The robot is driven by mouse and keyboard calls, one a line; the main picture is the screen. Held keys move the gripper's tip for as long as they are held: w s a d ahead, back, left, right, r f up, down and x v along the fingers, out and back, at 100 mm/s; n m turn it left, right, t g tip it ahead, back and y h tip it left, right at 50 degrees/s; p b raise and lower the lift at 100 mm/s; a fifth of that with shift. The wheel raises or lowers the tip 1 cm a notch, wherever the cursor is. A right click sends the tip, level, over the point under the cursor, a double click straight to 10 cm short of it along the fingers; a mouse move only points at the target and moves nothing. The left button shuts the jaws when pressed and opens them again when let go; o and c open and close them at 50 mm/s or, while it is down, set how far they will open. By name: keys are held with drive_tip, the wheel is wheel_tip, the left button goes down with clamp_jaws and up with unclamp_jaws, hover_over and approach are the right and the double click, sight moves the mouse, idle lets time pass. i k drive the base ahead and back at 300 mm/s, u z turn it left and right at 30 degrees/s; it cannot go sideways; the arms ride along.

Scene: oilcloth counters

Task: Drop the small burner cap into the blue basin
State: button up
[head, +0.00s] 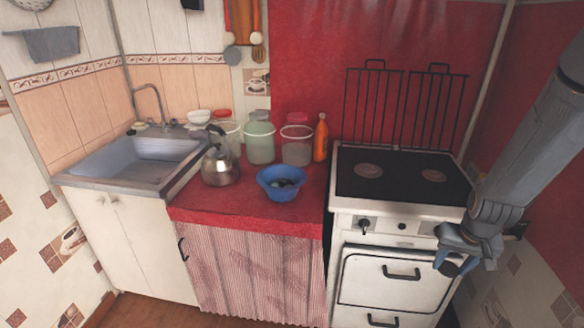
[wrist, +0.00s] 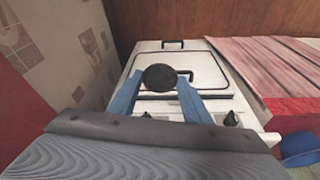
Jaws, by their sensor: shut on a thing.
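My gripper (head: 458,264) hangs in front of the right side of the stove, below its top edge. In the wrist view, its two blue fingers (wrist: 158,100) are shut on a dark round disc, the small burner cap (wrist: 160,77). In the head view I cannot make out the cap clearly. The blue basin (head: 281,193) stands on the red counter, left of the stove and well away from my gripper. Something dark lies inside the basin. A blue edge (wrist: 300,148) at the right of the wrist view looks like the basin.
The stove (head: 345,205) has two burner plates and a raised rack behind. A kettle (head: 221,168), several jars and an orange bottle (head: 321,138) stand around the basin. The sink (head: 130,165) is at left. The counter front (head: 245,222) is clear.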

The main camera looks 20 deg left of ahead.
sight(279, 200)
drive_tip(key=k, duration=0.95)
drive_tip(key=u, duration=0.7)
drive_tip(key=i, duration=0.55)
drive_tip(key=u, duration=0.75)
drive_tip(key=i, duration=1.25)
drive_tip(key=z, duration=0.75)
